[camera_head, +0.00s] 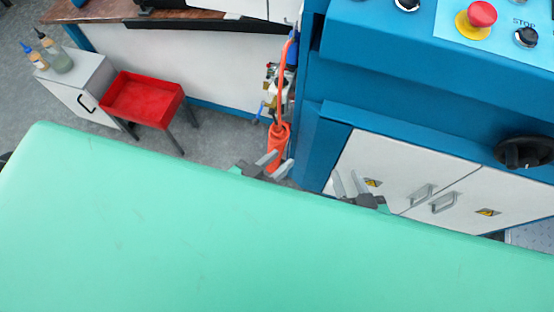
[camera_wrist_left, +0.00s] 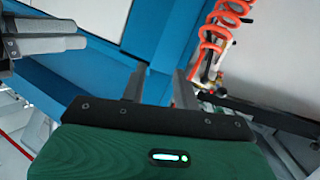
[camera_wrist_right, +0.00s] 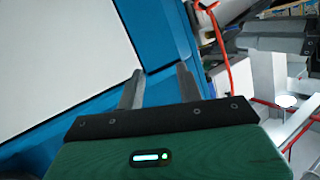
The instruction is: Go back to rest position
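My left gripper (camera_head: 284,157) is near the middle of the head view, in front of the orange coiled hose. Its two grey fingers are apart with nothing between them, as the left wrist view (camera_wrist_left: 160,69) also shows. My right gripper (camera_head: 346,173) is a little to its right, in front of the white cabinet doors. Its fingers are apart and empty, also in the right wrist view (camera_wrist_right: 160,69). The two grippers are close together but apart. The rest of both arms is hidden in the head view.
A blue machine (camera_head: 420,62) with a red stop button (camera_head: 482,13) and white cabinet doors (camera_head: 374,160) stands at the right. An orange coiled hose (camera_head: 279,138) hangs beside it. A red tray (camera_head: 142,99) on legs and a white cabinet (camera_head: 76,85) with bottles stand at the left.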

